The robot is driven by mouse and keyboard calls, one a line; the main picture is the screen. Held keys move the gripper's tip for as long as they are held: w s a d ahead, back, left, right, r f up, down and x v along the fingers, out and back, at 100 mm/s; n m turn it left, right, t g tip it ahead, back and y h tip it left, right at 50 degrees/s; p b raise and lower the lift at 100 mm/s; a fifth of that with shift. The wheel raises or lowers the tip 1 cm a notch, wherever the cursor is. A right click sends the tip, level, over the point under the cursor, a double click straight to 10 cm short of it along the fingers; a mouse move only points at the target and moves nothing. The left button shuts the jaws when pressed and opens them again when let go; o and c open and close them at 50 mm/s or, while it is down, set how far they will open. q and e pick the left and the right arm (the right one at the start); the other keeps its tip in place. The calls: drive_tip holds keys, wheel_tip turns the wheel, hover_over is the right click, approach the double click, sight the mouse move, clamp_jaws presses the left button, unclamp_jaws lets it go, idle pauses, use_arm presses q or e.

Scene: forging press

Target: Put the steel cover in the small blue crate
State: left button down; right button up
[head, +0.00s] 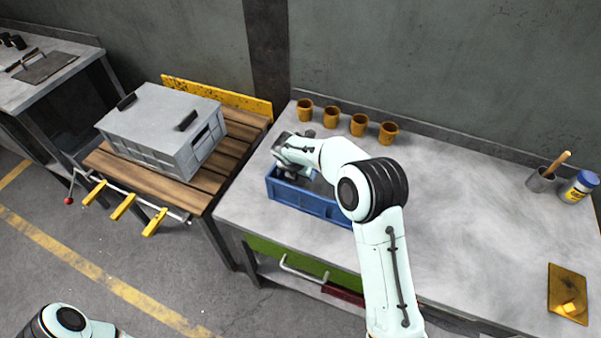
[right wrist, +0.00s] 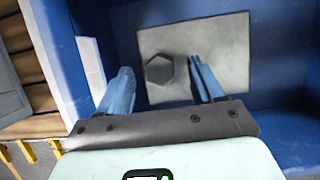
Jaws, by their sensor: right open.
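The small blue crate (head: 310,200) stands on the grey bench near its left end; its blue wall also shows in the right wrist view (right wrist: 285,110). The steel cover, a square grey plate with a hexagonal knob (right wrist: 222,45), lies inside the crate in the right wrist view. In the head view my arm hides it. My right gripper (right wrist: 160,72) is open at the crate, its two blue fingers on either side of the knob, apparently not gripping it. In the head view the right gripper (head: 288,168) is over the crate's left part. My left gripper is out of view.
Several orange cups (head: 331,118) line the bench's back edge. A large grey lidded crate (head: 165,130) stands on the slatted table. The bench's middle is clear.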

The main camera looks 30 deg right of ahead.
drive_tip(key=v, duration=1.1)
drive_tip(key=shift+r, duration=0.15)
